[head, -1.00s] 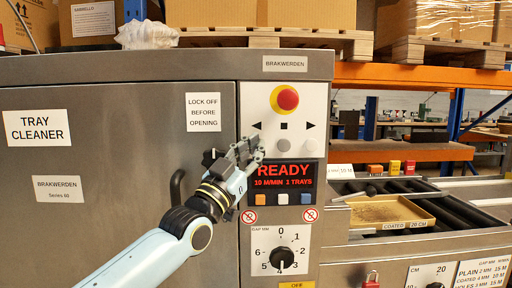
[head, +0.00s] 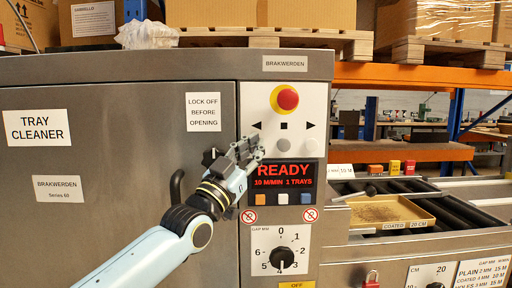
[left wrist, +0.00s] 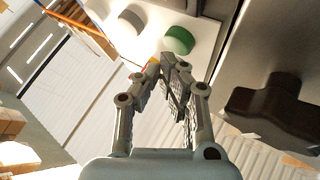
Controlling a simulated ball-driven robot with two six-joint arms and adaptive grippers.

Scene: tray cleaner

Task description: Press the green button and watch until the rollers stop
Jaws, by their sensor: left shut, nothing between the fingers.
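The green button (left wrist: 178,40) shows in the left wrist view on the white panel, beside a grey button (left wrist: 132,20). In the head view my left gripper (head: 256,150) covers the green button's place, left of the grey button (head: 284,145). The gripper is shut and empty, its fingertips (left wrist: 166,66) close to the green button; I cannot tell whether they touch it. The display (head: 284,175) reads READY, 10 M/MIN, 1 TRAYS. Dark rollers (head: 468,214) show at the right of the machine. My right gripper is not in view.
A red emergency stop (head: 288,98) on yellow sits above the buttons. Orange, white and blue buttons lie under the display, with a gap dial (head: 282,257) below. A black door handle (head: 177,187) is left of my gripper. A yellowish tray (head: 385,212) sits by the rollers.

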